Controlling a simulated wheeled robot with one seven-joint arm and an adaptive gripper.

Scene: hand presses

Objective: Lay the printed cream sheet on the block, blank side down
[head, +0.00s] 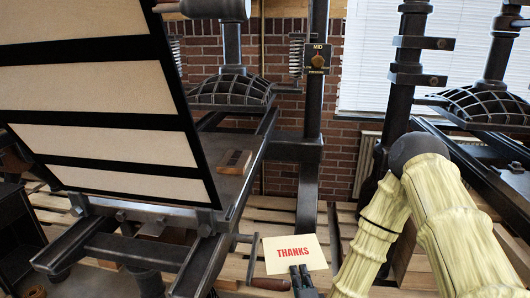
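The cream sheet (280,263) shows its printed side, with THANKS in red letters, at the bottom centre of the head view. The dark fingertips of my gripper (300,270) overlap the sheet's lower edge. The fingers look close together, but I cannot tell whether they grip the sheet or are only in front of it. The rest of the gripper is cut off by the frame's bottom edge. A small brown block (234,161) lies on the dark bed of the left press, apart from the sheet and up to its left.
A raised frame with cream panels and black bars (100,90) leans over the left of the bed. A domed press head (232,91) hangs above and behind the block. A dark post (312,130) stands right of the bed. Another press (485,105) is at right.

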